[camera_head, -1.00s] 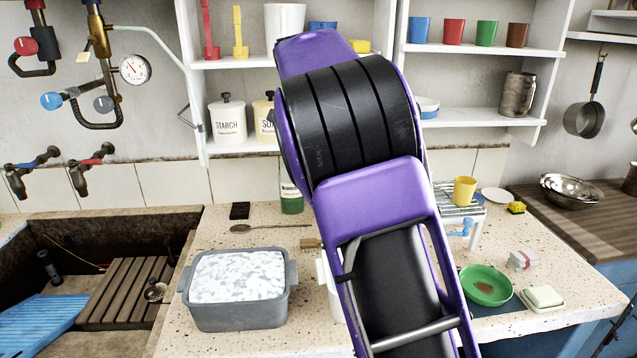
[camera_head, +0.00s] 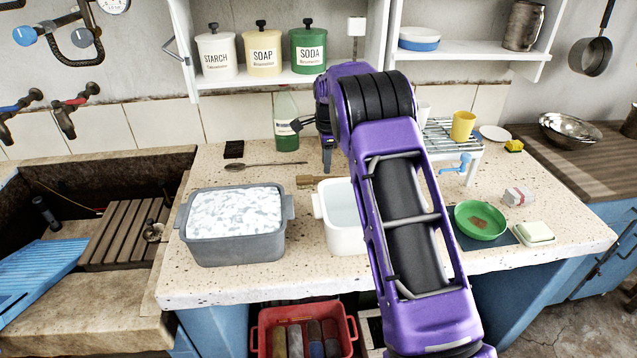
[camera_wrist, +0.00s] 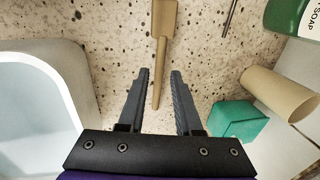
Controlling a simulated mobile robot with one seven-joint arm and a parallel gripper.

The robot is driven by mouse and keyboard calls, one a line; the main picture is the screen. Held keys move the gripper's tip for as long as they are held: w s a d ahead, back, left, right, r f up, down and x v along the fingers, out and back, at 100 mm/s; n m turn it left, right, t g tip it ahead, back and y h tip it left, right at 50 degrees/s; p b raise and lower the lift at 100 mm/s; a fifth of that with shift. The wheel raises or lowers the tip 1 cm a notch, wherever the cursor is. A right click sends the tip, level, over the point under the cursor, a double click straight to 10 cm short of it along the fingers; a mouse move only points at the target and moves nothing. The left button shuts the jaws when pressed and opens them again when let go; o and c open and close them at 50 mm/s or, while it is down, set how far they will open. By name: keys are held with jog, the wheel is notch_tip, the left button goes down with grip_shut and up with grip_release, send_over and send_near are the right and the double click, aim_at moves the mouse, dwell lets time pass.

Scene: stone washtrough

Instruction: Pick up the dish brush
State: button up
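The dish brush (camera_head: 308,181), a light wooden tool, lies on the speckled counter behind the white tub. In the wrist view the brush (camera_wrist: 162,40) lies with its flat head at the top and its handle pointing towards me; no bristles show. My gripper (camera_head: 327,168) hangs above the counter at the brush. In the wrist view my gripper (camera_wrist: 160,73) is open and empty, with the handle's end between its fingers in the picture. Whether they are down at handle height I cannot tell.
The white tub (camera_head: 328,222) stands close in front, beside a grey tub (camera_head: 236,250) of suds.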

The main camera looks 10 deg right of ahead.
jog(key=f, duration=0.3)
jog(key=w+f, duration=0.1)
jog(key=f, duration=0.2)
jog(key=shift+w+f+b, duration=0.15)
jog(key=shift+b, duration=0.15)
grip_shut()
